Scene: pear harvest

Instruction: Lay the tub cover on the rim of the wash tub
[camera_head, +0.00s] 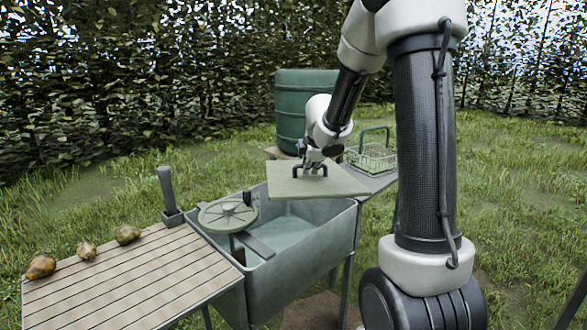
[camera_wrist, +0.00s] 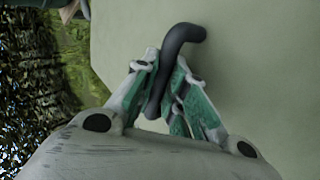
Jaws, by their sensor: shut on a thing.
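The tub cover (camera_head: 285,184) is a flat pale green board with a dark handle. My gripper (camera_head: 311,168) is shut on that handle. In the wrist view the fingers of my gripper (camera_wrist: 168,95) close on the dark bent handle, and the cover (camera_wrist: 250,60) fills much of the picture. The wash tub (camera_head: 300,264) is a grey metal basin on legs. The cover is over its back right part and looks level; whether it touches the rim cannot be told. The front left of the tub is uncovered and shows its pale inside.
A round spoked disc (camera_head: 228,215) stands at the tub's left side. A slatted board (camera_head: 125,275) on the left bears several pears (camera_head: 128,234) and a dark upright post (camera_head: 167,190). A wire basket (camera_head: 371,158) sits behind right. A green barrel (camera_head: 300,100) stands at the back.

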